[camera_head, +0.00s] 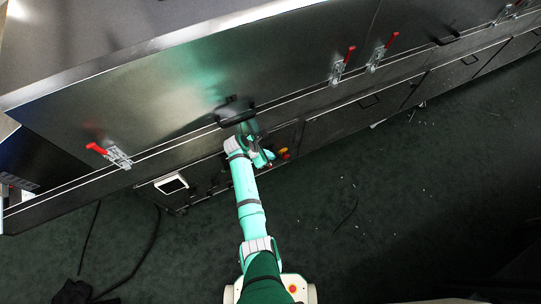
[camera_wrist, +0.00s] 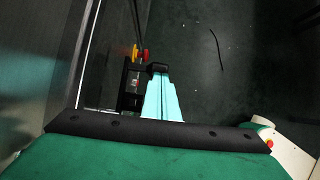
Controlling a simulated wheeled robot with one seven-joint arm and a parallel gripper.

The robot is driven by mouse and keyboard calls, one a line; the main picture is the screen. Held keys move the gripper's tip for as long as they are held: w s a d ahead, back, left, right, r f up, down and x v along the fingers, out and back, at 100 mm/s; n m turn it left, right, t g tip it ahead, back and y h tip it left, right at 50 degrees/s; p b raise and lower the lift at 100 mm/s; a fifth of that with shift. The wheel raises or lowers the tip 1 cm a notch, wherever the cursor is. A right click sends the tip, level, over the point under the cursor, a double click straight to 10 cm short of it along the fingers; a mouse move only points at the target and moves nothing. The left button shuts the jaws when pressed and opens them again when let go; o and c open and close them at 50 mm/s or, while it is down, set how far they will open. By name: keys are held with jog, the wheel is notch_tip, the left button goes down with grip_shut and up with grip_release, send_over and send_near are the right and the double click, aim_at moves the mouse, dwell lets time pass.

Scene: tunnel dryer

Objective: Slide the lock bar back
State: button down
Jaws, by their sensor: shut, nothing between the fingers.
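I cannot tell for sure which part is the lock bar. A black handle (camera_head: 236,116) sits on the front of the steel dryer (camera_head: 150,105), in the middle of the head view. My gripper (camera_head: 250,127) is at the end of the teal arm, small and dark, right by this handle. It is shut and empty; whether it touches the handle is unclear. Red-handled clamps sit along the same front: one at left (camera_head: 113,154), two at right (camera_head: 341,68) (camera_head: 378,56). The wrist view shows no fingertips clearly.
Below my gripper are red and yellow buttons (camera_head: 284,153), also in the wrist view (camera_wrist: 139,54), and a small screen (camera_head: 171,184) to the left. A cable (camera_head: 140,260) lies on the floor at lower left. The dark floor (camera_head: 400,200) at right is mostly open.

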jog(key=a+f+v, duration=0.1)
jog(key=v, duration=1.2)
jog(key=shift+s+a, duration=0.35)
jog(key=shift+s, duration=0.05)
jog(key=shift+r, duration=0.1)
jog(key=s+d+f+m+t+y, duration=0.2)
jog(key=s+f+m+y, duration=0.15)
jog(key=s+f, duration=0.4)
jog(key=s+r+m+t+y, duration=0.1)
jog(key=s+m+t+y, duration=0.15)
jog(key=s+m, duration=0.55)
jog(key=s+d+r+m+t, duration=0.1)
jog(key=s+r+m, duration=0.3)
jog(key=r, duration=0.5)
jog(key=s+d+r+m+t, duration=0.2)
jog(key=s+r+m+t, duration=0.1)
jog(key=s+r, duration=0.6)
jog(key=s+d+r+m+t, duration=0.2)
jog(key=s+r+m+t, duration=0.2)
jog(key=r, duration=0.7)
jog(key=shift+s+m, duration=0.35)
jog(key=shift+s, duration=0.9)
